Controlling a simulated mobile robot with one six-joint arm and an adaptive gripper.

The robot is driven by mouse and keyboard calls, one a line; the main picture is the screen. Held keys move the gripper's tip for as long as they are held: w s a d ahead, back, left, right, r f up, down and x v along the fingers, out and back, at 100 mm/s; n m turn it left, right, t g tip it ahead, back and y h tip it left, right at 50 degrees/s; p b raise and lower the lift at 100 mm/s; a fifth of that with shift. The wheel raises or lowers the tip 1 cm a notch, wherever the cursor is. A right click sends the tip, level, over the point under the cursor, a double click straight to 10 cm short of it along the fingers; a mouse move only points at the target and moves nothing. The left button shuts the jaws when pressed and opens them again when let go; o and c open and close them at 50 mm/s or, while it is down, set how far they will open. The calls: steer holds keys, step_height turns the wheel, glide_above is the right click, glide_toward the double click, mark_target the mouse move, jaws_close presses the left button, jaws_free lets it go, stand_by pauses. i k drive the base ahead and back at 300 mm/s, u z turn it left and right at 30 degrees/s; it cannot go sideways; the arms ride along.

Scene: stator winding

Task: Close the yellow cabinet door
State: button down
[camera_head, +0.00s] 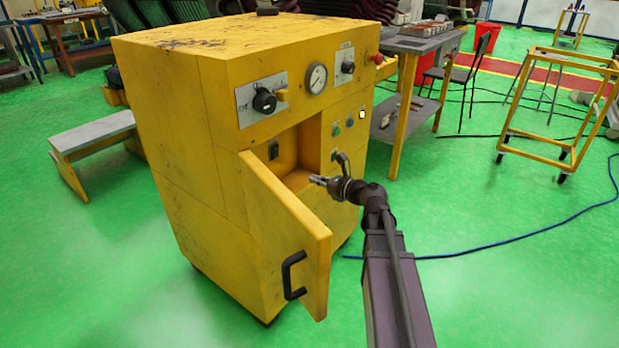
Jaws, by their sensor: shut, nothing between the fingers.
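The yellow cabinet (170,110) stands in the middle-left of the view. Its yellow door (281,232) is open and swung out toward me, hinged on its left side. A black handle (292,276) sits on the door's outer face near the free edge. The recess (296,155) behind the door is partly visible. My gripper (314,179) is shut and empty. It is in front of the recess, near the top of the door on its inner side. I cannot tell whether it touches the door.
A gauge (316,78), knobs and a red button (377,60) are on the cabinet's upper front. A yellow wheeled frame (553,107) stands at right, and a low bench (96,135) at left. A blue cable (520,237) crosses the open green floor.

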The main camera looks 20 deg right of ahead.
mark_target(297, 242)
steer(key=k, duration=1.5)
